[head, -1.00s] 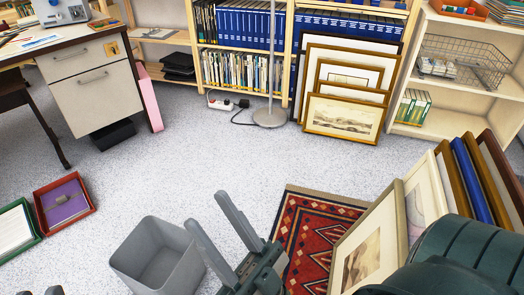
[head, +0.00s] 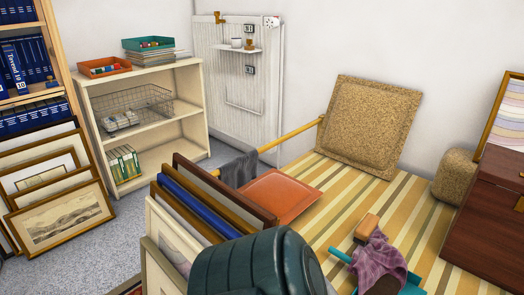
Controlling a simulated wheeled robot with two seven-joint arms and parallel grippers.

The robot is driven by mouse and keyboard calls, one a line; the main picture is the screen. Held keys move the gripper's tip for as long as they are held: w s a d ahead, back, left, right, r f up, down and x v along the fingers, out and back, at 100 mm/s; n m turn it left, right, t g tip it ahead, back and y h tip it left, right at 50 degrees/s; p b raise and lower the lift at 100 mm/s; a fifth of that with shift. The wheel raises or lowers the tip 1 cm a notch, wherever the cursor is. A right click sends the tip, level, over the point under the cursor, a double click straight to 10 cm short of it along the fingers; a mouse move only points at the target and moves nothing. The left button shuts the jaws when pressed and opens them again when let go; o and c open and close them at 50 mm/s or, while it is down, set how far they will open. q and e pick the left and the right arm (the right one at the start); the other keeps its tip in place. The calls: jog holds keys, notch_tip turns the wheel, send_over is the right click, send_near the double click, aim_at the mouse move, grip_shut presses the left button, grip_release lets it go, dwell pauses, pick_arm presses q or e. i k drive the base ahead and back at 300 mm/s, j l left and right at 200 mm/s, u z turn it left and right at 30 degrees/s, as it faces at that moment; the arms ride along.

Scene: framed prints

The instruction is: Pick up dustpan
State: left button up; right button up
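A teal item (head: 412,286) that looks like the dustpan lies on the yellow striped surface at the bottom right of the head view. A purple cloth (head: 378,258) is draped over its middle. A teal strip sticks out on the cloth's left side. A dark brown object, cut by the lower edge, shows in front of the cloth. A tan wooden block (head: 366,228), perhaps a brush, is just behind the cloth. The cloth and the frame edge hide much of the dustpan. Neither of my grippers is in view.
Framed pictures (head: 205,205) lean in a row left of an orange cushion (head: 272,196). A wooden pole (head: 294,134) with a grey cloth (head: 238,168) lies behind. A cork-coloured panel (head: 366,124) leans on the wall. A dark wooden chest (head: 490,212) stands right. Striped surface is free mid-right.

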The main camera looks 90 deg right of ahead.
aim_at(388, 284)
jog(key=z, duration=0.45)
jog(key=i+z, duration=0.1)
jog(key=z, duration=0.8)
jog(key=i+j+z, duration=0.1)
jog(key=z, duration=0.8)
jog(key=j+z, duration=0.1)
jog(key=z, duration=0.35)
jog(key=j+z, duration=0.1)
jog(key=z, duration=0.4)
jog(key=i, duration=0.05)
